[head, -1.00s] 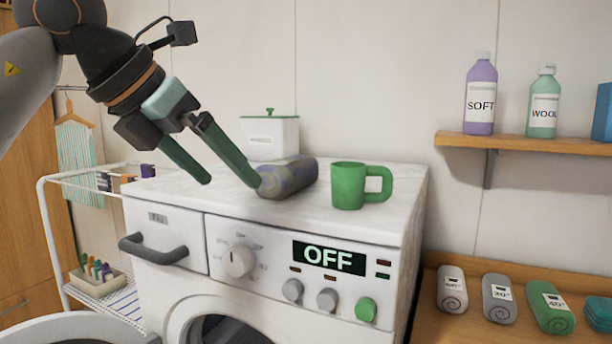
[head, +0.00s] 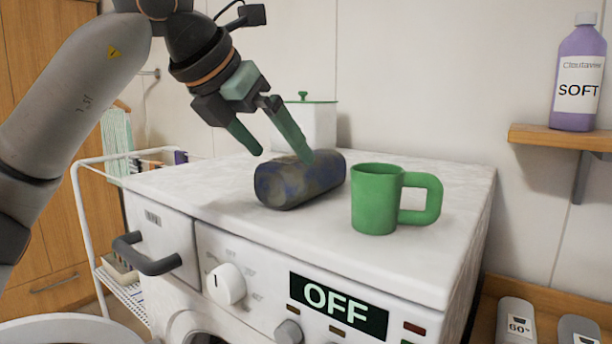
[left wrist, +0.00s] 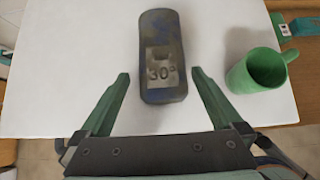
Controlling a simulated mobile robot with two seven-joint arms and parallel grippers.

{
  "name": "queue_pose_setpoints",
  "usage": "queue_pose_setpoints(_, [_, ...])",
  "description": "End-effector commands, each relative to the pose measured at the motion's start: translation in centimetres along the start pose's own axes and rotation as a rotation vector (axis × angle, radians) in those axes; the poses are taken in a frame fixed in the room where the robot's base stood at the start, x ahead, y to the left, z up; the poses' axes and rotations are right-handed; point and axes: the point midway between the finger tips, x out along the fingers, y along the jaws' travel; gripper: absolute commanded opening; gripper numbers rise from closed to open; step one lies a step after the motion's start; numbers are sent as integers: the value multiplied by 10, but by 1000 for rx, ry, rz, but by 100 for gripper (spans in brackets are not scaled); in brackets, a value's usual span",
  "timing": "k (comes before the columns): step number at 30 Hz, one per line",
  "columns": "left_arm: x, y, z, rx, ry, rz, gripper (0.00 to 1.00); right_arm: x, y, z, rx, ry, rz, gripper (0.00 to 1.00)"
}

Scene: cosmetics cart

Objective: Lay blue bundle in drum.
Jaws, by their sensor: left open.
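A mottled grey-blue rolled bundle (head: 300,181) lies on top of the white washing machine (head: 230,195). It also shows in the left wrist view (left wrist: 161,45), with a "30°" label facing up. My left gripper (head: 284,156) is open above the bundle. In the left wrist view my left gripper (left wrist: 161,78) has one finger on each side of the bundle's near part, with gaps showing. Only the upper rim of the drum opening (head: 200,333) shows at the bottom edge; its inside is mostly hidden. My right gripper is not in view.
A green mug (head: 376,199) stands just right of the bundle, and a white lidded box (head: 312,125) behind it. A dark handle (head: 150,258) juts from the front. A purple SOFT bottle (head: 577,85) stands on a shelf. Bare machine top lies left of the bundle.

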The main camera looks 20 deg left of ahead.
Motion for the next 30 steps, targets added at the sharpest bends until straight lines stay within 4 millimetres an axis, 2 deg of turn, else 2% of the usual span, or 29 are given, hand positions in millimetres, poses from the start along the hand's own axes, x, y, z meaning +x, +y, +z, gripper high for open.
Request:
queue_pose_setpoints(3, [19,0,0,1,3,0,100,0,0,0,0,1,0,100])
queue_pose_setpoints(10, [36,-2,3,2,2,-2,100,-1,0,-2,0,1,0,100])
queue_pose_setpoints(18, [73,-3,9,2,1,-1,100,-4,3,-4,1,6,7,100])
queue_pose_setpoints(27, [79,-3,8,2,-1,-1,100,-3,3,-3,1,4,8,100])
queue_pose_setpoints(30, [79,-3,8,2,-1,-2,90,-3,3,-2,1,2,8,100])
